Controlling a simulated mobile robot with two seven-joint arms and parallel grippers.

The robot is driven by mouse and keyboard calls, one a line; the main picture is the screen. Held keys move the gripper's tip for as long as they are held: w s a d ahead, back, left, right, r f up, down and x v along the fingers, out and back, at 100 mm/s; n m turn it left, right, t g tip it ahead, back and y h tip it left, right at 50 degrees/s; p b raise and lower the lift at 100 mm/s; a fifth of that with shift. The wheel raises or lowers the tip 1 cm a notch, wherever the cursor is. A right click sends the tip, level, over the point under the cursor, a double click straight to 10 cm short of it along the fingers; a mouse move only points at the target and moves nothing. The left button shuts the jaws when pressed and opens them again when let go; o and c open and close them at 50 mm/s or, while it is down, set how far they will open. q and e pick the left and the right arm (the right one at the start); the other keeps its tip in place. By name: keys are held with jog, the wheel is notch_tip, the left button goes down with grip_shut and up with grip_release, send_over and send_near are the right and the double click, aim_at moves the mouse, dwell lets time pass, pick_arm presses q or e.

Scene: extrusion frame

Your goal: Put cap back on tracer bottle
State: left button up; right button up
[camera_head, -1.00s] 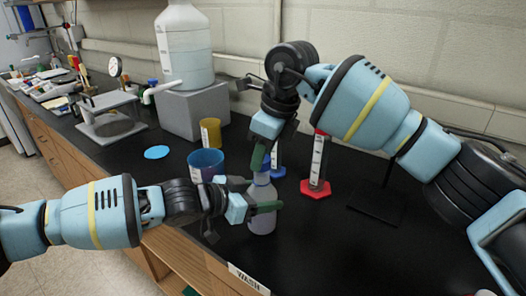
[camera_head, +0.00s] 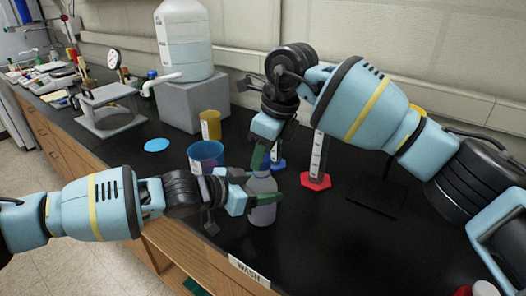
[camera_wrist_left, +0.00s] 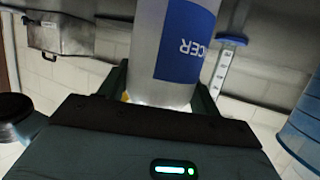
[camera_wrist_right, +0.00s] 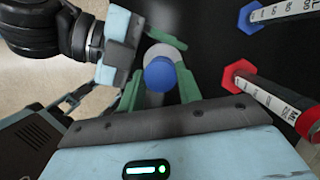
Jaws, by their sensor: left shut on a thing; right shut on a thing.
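The tracer bottle (camera_head: 263,206) is pale and upright, held above the bench. My left gripper (camera_head: 250,200) is shut around its body from the left. In the left wrist view the bottle (camera_wrist_left: 166,85) shows a blue label with upside-down lettering, between the fingers. My right gripper (camera_head: 261,160) points down over the bottle's top. In the right wrist view it is shut on the blue cap (camera_wrist_right: 159,74), which lines up closely with the bottle's pale top (camera_wrist_right: 160,51). Whether cap and bottle touch cannot be told. The fingers mostly hide the cap in the head view.
A large jug (camera_head: 184,40) sits on a grey block (camera_head: 193,104). A blue disc (camera_head: 157,145) lies flat.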

jog(key=shift+f, duration=0.6)
